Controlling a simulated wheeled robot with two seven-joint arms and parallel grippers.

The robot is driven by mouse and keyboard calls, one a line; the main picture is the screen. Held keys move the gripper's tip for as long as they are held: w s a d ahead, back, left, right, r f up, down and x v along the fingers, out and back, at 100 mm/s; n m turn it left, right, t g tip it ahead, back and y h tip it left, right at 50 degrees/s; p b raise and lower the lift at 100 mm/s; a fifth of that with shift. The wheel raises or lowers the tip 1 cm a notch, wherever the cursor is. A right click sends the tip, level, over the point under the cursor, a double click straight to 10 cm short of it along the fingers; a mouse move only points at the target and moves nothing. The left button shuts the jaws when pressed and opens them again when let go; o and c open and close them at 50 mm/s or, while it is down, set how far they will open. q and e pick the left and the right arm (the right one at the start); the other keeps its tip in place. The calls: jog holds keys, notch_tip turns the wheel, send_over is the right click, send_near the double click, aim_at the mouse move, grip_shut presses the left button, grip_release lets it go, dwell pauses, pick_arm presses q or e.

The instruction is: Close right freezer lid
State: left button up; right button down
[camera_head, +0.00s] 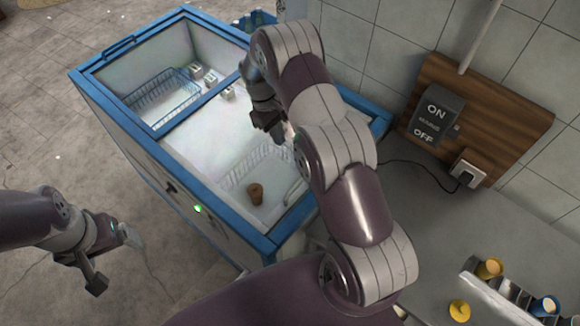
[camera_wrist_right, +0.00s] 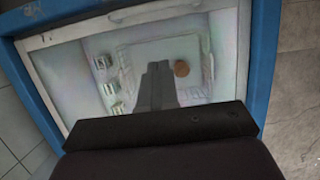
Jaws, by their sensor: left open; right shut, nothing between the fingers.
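The chest freezer (camera_head: 75,85) has a blue rim and white walls, and both its sections show from above. A blue bar (camera_head: 188,112) crosses between them. A blue handle (camera_head: 118,47) is at the far left end. I cannot clearly tell where the right lid's clear panel lies. My right gripper (camera_head: 277,132) is shut and empty above the right section. In the right wrist view, its closed fingers (camera_wrist_right: 155,85) point into the freezer, inside the blue rim (camera_wrist_right: 262,60). My left gripper (camera_head: 108,262) is open and empty, in front of the freezer and clear of it.
Wire baskets (camera_head: 160,95), small white cartons (camera_head: 211,78) and a brown cup (camera_head: 256,193) are inside the freezer. A tiled wall and a wooden board with an ON/OFF box (camera_head: 436,110) stand behind. A grey counter (camera_head: 420,225) with yellow-topped items is at right. Floor at left is clear.

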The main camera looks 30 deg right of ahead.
pick_arm(q)
notch_tip(320, 180, down, 8)
jog(key=b, duration=0.7)
pick_arm(e)
jog(key=p+x, duration=0.1)
jog(key=x, duration=0.2)
jog(key=s+p+x, duration=0.1)
jog(key=p+x, duration=0.1)
jog(key=x, duration=0.2)
jog(key=s+d+p+x, duration=0.1)
jog(key=x, duration=0.2)
jog(key=shift+s+r+p, duration=0.1)
jog(key=shift+r+p, duration=0.15)
jog(key=shift+p, duration=0.05)
pick_arm(q)
jog(key=shift+r, duration=2.3)
pick_arm(e)
jog(key=shift+s+d+f, duration=0.25)
jog(key=shift+s+f, duration=0.05)
jog(key=shift+s, duration=0.25)
pick_arm(q)
jog(key=shift+w, duration=0.1)
